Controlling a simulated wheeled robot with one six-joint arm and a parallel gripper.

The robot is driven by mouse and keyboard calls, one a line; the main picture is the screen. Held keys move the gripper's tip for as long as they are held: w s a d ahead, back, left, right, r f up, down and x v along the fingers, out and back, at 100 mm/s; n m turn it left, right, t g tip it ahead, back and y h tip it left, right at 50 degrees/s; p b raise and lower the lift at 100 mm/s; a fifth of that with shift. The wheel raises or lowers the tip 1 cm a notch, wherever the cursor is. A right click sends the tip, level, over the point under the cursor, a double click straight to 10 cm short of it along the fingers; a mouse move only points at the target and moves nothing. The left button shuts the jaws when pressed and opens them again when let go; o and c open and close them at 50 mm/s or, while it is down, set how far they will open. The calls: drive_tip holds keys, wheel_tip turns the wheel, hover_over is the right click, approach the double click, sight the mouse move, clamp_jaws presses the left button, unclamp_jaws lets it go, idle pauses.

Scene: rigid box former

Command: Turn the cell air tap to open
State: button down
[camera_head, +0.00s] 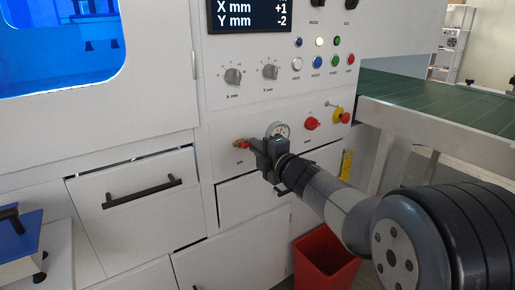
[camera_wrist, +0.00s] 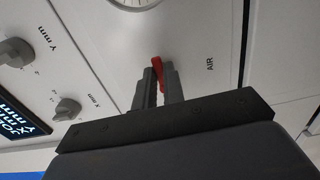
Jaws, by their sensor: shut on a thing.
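The cell air tap shows as a red lever (camera_wrist: 157,70) beside the AIR label in the wrist view. My gripper (camera_wrist: 160,84) is shut on this lever, with a finger on either side of it. In the head view the red lever (camera_head: 240,144) sticks out to the left of my gripper (camera_head: 255,146), at the lower panel of the white machine. The tap's body is mostly hidden behind my fingers, and I cannot tell the lever's exact angle.
A pressure gauge (camera_head: 279,129) sits just behind my gripper. A drawer handle (camera_head: 142,192) juts out at lower left. A red bin (camera_head: 325,262) stands below my arm.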

drive_tip(key=c, duration=1.5)
unclamp_jaws()
drive_tip(key=shift+a, duration=0.1)
drive_tip(key=p+v, duration=0.1)
drive_tip(key=v, duration=0.9)
drive_tip(key=shift+s+d+p, duration=0.3)
drive_tip(key=shift+p, duration=0.1)
